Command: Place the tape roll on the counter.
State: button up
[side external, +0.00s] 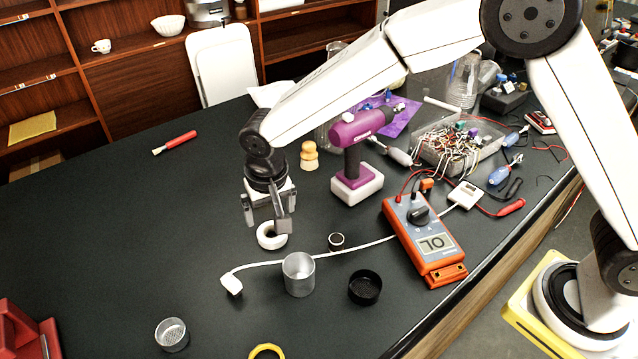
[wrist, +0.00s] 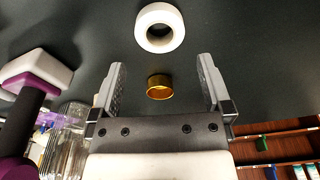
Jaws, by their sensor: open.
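The tape roll, a thick white ring (side external: 262,241), lies flat on the dark counter (side external: 110,235) just below my gripper (side external: 265,225). In the wrist view the white roll (wrist: 142,27) is at top centre, beyond the fingertips and not between them. My gripper (wrist: 161,62) is open, pointing down, with nothing held. Its fingers hide part of the roll in the side view. A gold ring-shaped piece (wrist: 159,88) shows in the gap between the fingers in the wrist view, apart from them.
A purple drill (side external: 355,185) stands right of my gripper, with a wooden knob-like piece (side external: 309,157) behind. A white cord, metal cup (side external: 299,275), black cup (side external: 365,288) and orange multimeter (side external: 424,240) lie nearer.

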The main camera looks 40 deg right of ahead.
aim_at(276, 237)
notch_tip(276, 237, up, 6)
jog(key=shift+s, duration=0.4)
dwell(0.5)
jog(key=s+d+f, duration=0.1)
jog(key=s+d, duration=0.4)
jog(key=d, duration=0.3)
jog(key=s+d+f+n, duration=0.1)
jog(key=s+d, duration=0.5)
jog(key=d, duration=0.2)
jog(key=s+d+f+n+t, duration=0.1)
jog(key=s+d, duration=0.4)
jog(key=d, duration=0.2)
jog(key=shift+s+d+f, duration=0.15)
jog(key=shift+d+f, duration=0.25)
